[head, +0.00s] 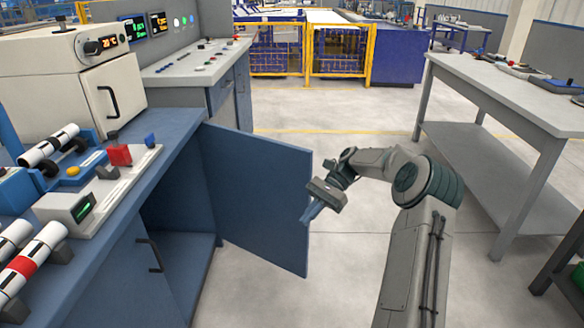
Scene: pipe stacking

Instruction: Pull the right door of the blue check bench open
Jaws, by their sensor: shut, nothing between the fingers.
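The blue check bench (180,130) stands at the left with a dark blue cabinet below its top. Its right door (255,195) stands swung wide out from the cabinet, hinged at the far side of the opening. I see the door's plain inner face; any handle on its other face is hidden. The left door (115,275), with a black handle (151,255), looks closed. My gripper (308,214) is shut and empty, by the free edge of the right door. I cannot tell whether its fingertips touch the door.
The open cabinet shows a bare floor panel (190,260). A beige oven-like unit (60,85) and test fixtures stand on the bench. A grey table (500,85) stands at the right. A yellow-framed fence (340,50) is at the back. Floor (345,130) beyond my arm is clear.

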